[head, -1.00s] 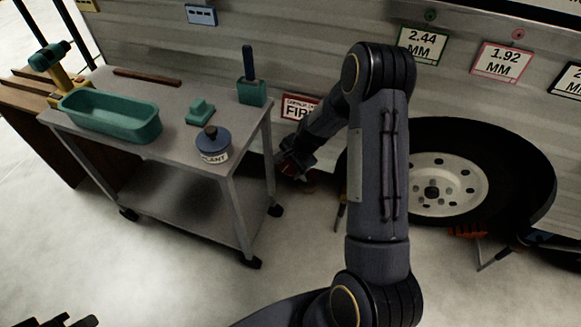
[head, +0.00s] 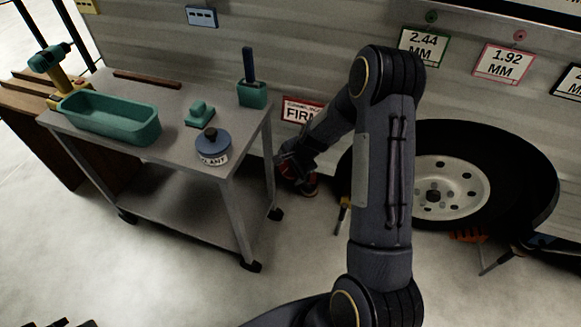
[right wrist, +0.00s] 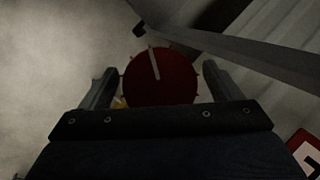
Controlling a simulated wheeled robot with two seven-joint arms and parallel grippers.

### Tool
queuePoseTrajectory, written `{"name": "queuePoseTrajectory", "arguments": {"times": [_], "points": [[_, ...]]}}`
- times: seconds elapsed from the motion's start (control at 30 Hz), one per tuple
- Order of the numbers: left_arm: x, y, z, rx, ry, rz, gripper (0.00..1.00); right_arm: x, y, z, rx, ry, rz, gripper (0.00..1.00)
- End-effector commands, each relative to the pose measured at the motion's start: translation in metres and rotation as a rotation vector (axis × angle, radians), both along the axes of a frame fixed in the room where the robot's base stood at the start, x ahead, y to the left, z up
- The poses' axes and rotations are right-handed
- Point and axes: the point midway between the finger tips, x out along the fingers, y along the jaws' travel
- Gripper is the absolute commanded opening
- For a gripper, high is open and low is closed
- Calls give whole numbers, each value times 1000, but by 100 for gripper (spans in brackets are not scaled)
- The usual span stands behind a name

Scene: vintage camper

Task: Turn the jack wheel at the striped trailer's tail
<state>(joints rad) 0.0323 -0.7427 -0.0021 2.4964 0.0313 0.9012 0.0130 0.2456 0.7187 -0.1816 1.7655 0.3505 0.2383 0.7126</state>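The jack wheel is a dark red disc with small knobs on its rim and a pale line on its face. In the right wrist view the jack wheel (right wrist: 172,85) lies between the two fingers of my right gripper (right wrist: 160,70), with a gap on each side. The right gripper is open. In the head view the right gripper (head: 291,168) is low by the striped trailer wall (head: 300,55), and only part of the red wheel (head: 310,186) shows beside it. Dark parts at the bottom left edge, probably my left gripper (head: 62,323), are mostly cut off.
A tyre (head: 520,180) is to the right of my arm. The front floor is clear.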

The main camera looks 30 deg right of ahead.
Motion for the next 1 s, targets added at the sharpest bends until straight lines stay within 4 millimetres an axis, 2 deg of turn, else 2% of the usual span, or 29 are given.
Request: {"name": "queuePoseTrajectory", "arguments": {"times": [0.27, 0.6, 0.7, 1.0], "points": [[0, 0, 2, 0, 0, 0, 0, -2, -1, 5, 0, 1, 0, 85], [0, 0, 22, 0, 0, 0, 0, -22, -8, 56, -1, -1, 0, 85], [0, 0, 25, 0, 0, 0, 0, -27, -10, 66, 0, 0, 0, 85], [0, 0, 26, 0, 0, 0, 0, -30, -11, 71, 0, 1, 0, 85]]}}
